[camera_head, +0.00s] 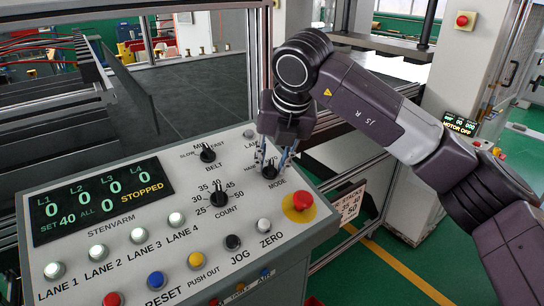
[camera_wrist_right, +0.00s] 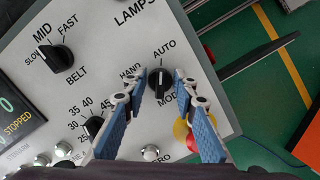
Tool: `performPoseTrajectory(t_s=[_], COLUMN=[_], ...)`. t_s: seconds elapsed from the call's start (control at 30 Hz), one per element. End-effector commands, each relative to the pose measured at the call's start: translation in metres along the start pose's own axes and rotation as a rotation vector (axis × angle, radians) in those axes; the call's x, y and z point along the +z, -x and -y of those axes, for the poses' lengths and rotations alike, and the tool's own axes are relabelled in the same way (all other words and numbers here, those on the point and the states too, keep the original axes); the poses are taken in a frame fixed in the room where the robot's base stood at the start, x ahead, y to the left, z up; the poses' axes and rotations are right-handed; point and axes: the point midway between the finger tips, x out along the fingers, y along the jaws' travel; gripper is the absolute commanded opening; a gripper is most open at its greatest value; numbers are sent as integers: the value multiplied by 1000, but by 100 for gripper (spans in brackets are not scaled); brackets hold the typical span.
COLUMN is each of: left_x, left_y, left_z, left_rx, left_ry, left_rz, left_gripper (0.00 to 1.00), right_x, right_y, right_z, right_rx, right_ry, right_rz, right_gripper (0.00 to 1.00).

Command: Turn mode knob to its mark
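The mode knob (camera_head: 269,172) is a black knob on the right part of the sloped grey panel, above the label MODE. In the right wrist view the mode knob (camera_wrist_right: 160,83) shows a white pointer line aimed roughly straight up, between the HAND and AUTO labels. My right gripper (camera_head: 272,160) points down at the knob. In the wrist view the blue-padded fingers of my right gripper (camera_wrist_right: 161,84) stand on both sides of the knob, with a narrow gap seeming to show at each side. My left gripper is not in view.
A red emergency button (camera_head: 302,201) on a yellow base sits close to the right of the mode knob. The count knob (camera_head: 219,197) and belt knob (camera_head: 208,154) are to the left. A display (camera_head: 100,200) reads STOPPED. Several push buttons line the lower panel.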

Motion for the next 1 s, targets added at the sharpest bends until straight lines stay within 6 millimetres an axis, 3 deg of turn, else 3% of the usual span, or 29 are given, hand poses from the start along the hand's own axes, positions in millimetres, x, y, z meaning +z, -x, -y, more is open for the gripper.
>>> performPoseTrajectory(t_s=[0.2, 0.43, 1.0], left_x=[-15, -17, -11], left_y=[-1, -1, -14], left_z=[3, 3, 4], left_rx=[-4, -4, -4], left_ry=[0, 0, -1], left_rz=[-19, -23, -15], left_gripper=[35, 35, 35], right_x=[0, 0, 0], right_y=[-1, 0, -3], right_z=[0, 0, 1], right_rx=[0, 0, 13], right_ry=[1, 1, 91], right_rz=[0, 0, 3], right_gripper=[26, 1, 0])
